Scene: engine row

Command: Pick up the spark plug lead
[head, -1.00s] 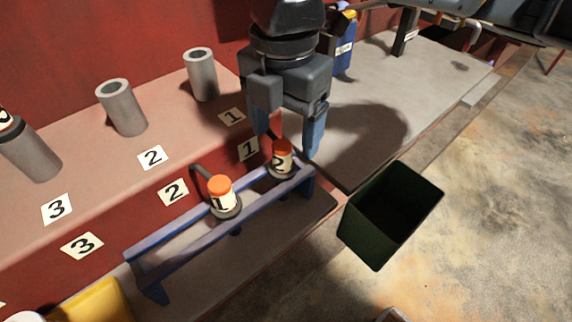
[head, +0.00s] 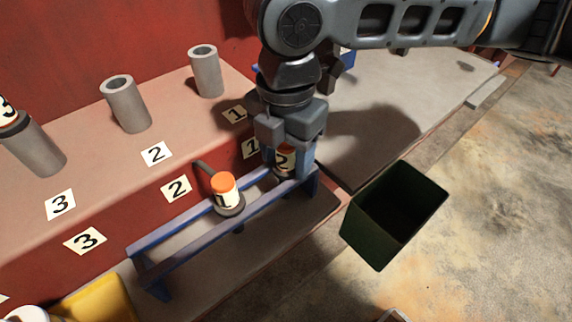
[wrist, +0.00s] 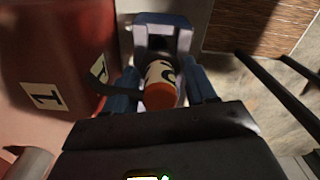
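A spark plug lead labelled 2 (head: 285,161) stands in the blue rack (head: 180,238), at its right end. In the wrist view the lead's orange cap (wrist: 160,96) shows between my blue fingers. My gripper (head: 287,168) is lowered over this lead from above, one finger on each side. The fingers look open, with narrow gaps beside the cap. Another lead with an orange cap and the label 1 (head: 225,190) stands in the rack to the left. A lead labelled 3 (head: 8,113) sits on the grey tube at the far left edge.
Two empty grey tubes (head: 127,104) (head: 206,71) stand on the red block, with number cards by them. A dark green bin (head: 365,238) is right of the rack. A yellow object (head: 95,303) lies at the lower left.

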